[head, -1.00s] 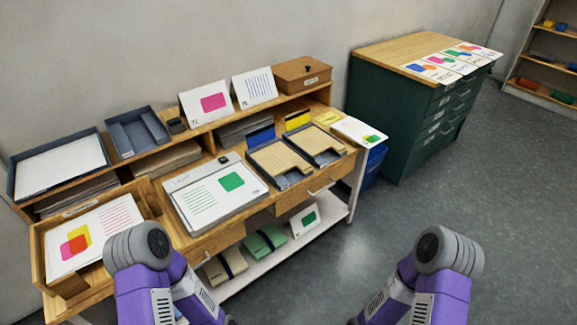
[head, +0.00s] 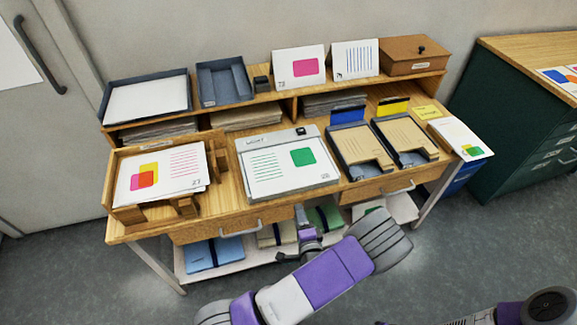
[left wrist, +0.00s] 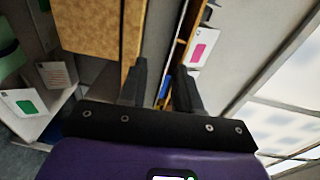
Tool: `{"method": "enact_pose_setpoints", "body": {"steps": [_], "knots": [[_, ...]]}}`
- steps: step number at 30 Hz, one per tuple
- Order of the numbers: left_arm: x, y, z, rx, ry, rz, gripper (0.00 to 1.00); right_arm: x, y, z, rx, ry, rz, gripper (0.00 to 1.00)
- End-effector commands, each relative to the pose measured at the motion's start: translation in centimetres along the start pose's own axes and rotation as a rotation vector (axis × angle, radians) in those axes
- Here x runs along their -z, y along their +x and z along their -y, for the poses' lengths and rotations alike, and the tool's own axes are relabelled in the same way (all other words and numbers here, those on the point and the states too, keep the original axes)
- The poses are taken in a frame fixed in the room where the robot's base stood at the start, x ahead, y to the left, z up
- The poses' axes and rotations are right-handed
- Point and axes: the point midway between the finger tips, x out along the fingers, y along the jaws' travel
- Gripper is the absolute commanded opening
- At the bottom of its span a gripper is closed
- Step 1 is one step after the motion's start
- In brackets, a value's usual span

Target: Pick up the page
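Several pages show in the head view, and I cannot tell which one is meant. A white page (head: 170,182) with yellow, red and magenta shapes lies in the wooden tray at the left of the desk. Another page (head: 275,170), with green lines and a green square, lies on the grey board in the middle. My left gripper (head: 302,217) is at the desk's front edge, apart from these pages. In the left wrist view its fingers (left wrist: 161,85) are apart with nothing between them. My right gripper is not visible.
Two grey trays with brown folders (head: 360,147) stand right of the board. Two cards (head: 298,68) stand on the upper shelf near a brown box (head: 415,54). Folders lie on the lower shelf (head: 238,262). A green cabinet (head: 510,135) stands at right. Floor in front is clear.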

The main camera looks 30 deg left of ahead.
Motion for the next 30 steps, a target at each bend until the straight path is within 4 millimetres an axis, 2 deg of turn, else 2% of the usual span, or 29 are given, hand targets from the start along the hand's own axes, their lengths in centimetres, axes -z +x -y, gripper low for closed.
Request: {"method": "enact_pose_setpoints", "body": {"steps": [1, 4, 19, 27, 28, 30], "knots": [[0.2, 0.1, 0.8, 0.040, 0.021, -0.002, 0.33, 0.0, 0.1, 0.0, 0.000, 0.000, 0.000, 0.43], [0.3, 0.8, 1.5, 0.073, 0.038, 0.002, 0.33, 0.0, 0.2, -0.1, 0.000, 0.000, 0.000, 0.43], [1.3, 7.1, 1.8, 0.070, 0.036, 0.003, 0.33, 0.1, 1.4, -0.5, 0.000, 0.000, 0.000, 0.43], [1.3, 7.5, 1.9, 0.068, 0.037, 0.001, 0.33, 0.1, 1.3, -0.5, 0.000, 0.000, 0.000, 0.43], [1.3, 7.5, 1.9, 0.068, 0.037, 0.001, 0.31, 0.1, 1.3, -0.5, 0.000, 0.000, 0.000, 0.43], [1.3, 7.5, 1.9, 0.068, 0.037, 0.001, 0.21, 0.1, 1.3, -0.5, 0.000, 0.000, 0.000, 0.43]]}}
